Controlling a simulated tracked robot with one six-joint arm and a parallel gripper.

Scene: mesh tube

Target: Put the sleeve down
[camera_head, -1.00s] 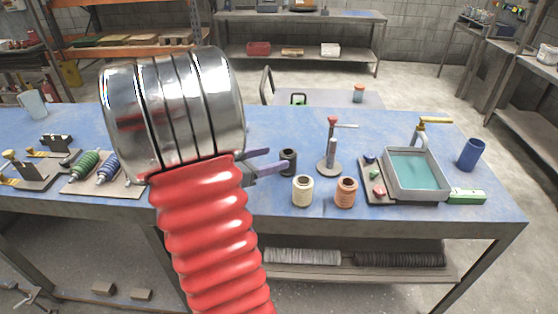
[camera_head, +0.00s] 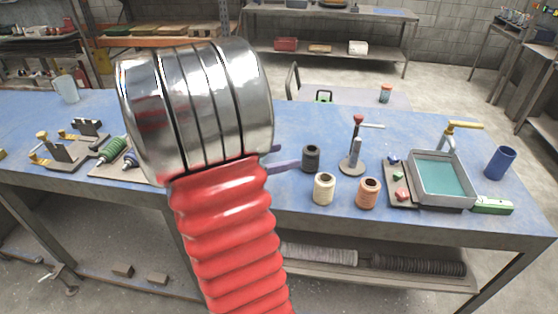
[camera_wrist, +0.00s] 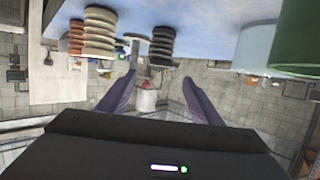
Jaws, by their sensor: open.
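My gripper (camera_head: 287,157) is mostly hidden behind my own arm in the head view; parts of its purple fingers show to the right of the arm. In the wrist view the fingers of my gripper (camera_wrist: 159,80) stand apart with nothing held between them. The lower finger points toward a black spool (camera_head: 311,158), which also shows in the wrist view (camera_wrist: 162,42). I cannot tell whether they touch. I cannot make out a sleeve for certain; part of the bench behind my arm is hidden.
The blue bench (camera_head: 420,126) carries a cream spool (camera_head: 324,188), an orange spool (camera_head: 368,193), a stand (camera_head: 352,165), a water tray (camera_head: 411,184) and a blue cup (camera_head: 500,162). Bare bench lies behind the spools.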

